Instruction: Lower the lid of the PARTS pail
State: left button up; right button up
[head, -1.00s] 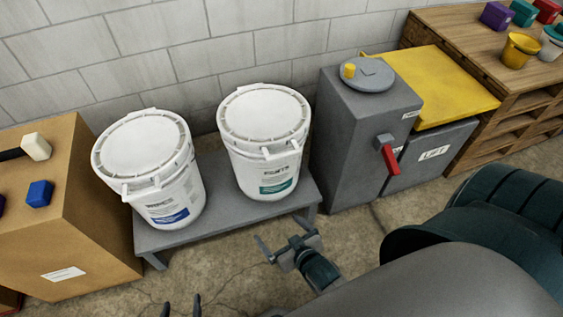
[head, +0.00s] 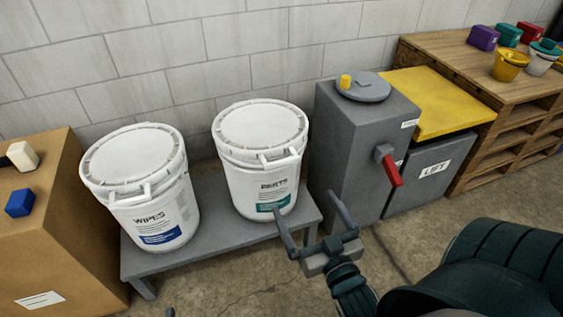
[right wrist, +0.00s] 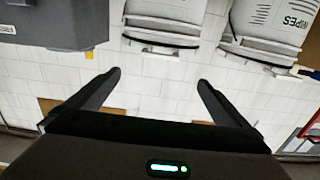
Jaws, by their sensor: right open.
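The white PARTS pail (head: 262,190) stands upright on a low grey bench, with a green label. Its white lid (head: 260,125) looks flat across the top, with a tab at the front. My right gripper (head: 308,205) is open and empty, in front of the pail's right side and apart from it. In the right wrist view the open fingers (right wrist: 159,76) point toward the wall, with the PARTS pail (right wrist: 168,12) partly in view beyond them. Only a fingertip of my left gripper (head: 170,312) shows at the bottom edge of the head view.
The WIPES pail (head: 155,215) stands to the left on the same bench (head: 205,240). A cardboard box (head: 50,235) is at far left. A grey cabinet (head: 350,160) with a red lever (head: 388,165) stands close on the right, beside a yellow-lidded LIFT box (head: 425,100). Floor in front is clear.

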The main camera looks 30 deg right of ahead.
aim_at(283, 162)
jog(key=shift+w, duration=0.15)
jog(key=b+x, duration=0.1)
jog(key=x, duration=1.4)
jog(key=shift+w, duration=0.45)
pick_arm(q)
jog(key=shift+s+d+r+t+h, duration=0.1)
jog(key=shift+d+r+t+h, duration=0.1)
jog(key=shift+r+t, duration=0.5)
jog(key=shift+s+d+r+t+h, duration=0.1)
jog(key=shift+r+t+h, duration=0.15)
jog(key=shift+r, duration=0.8)
jog(key=shift+s+d+r+t+h, duration=0.15)
jog(key=shift+r+t, duration=0.4)
jog(key=shift+r, duration=0.3)
pick_arm(e)
jog(key=shift+w+d, duration=0.2)
jog(key=shift+w, duration=0.4)
pick_arm(q)
jog(key=shift+w, duration=0.1)
pick_arm(e)
jog(key=c, duration=1.5)
